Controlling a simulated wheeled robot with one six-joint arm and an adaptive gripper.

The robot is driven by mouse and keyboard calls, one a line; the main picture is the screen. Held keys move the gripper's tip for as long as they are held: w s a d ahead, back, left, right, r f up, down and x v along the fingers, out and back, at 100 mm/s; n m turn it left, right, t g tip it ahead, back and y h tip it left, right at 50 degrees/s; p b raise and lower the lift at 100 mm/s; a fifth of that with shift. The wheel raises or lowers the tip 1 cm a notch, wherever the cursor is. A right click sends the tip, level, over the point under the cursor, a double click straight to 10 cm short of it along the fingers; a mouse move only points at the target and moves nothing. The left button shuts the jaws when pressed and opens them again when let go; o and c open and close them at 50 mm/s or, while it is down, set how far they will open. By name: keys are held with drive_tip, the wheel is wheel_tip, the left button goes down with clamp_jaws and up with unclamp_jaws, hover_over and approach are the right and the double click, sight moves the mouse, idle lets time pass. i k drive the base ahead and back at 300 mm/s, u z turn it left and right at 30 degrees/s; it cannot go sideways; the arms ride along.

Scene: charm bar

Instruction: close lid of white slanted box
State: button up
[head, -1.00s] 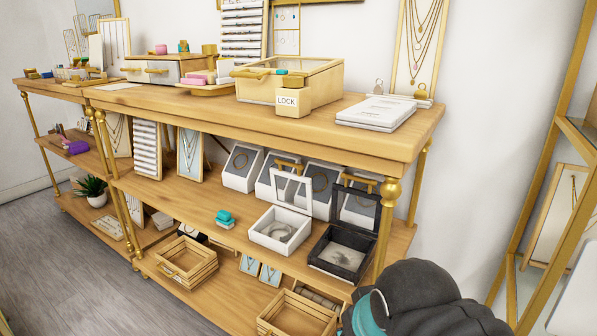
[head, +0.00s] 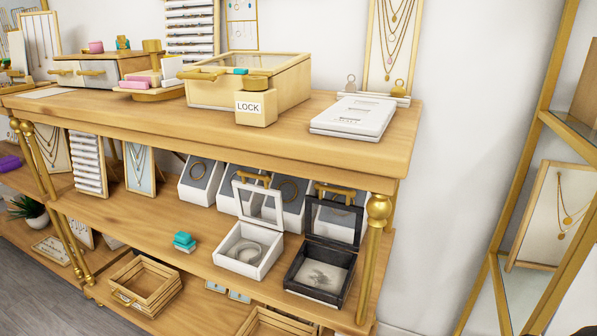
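The white slanted box (head: 236,266) stands on the middle shelf, right of centre in the head view. Its white-framed lid (head: 258,187) with a clear pane stands raised at the back, so the box is open. A gold handle shows at the lid's top edge. A silvery ring-shaped piece of jewellery (head: 246,251) lies inside. My gripper is not in view.
A black box (head: 317,292) with its lid up stands close to the right of the white box. The wooden tabletop (head: 200,116) overhangs the shelf, and a gold post (head: 372,255) stands at the right.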

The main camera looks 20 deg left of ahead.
sight(236, 185)
drive_tip(key=k, duration=0.8)
drive_tip(key=u, duration=1.1)
drive_tip(key=i, duration=0.5)
drive_tip(key=z, duration=0.05)
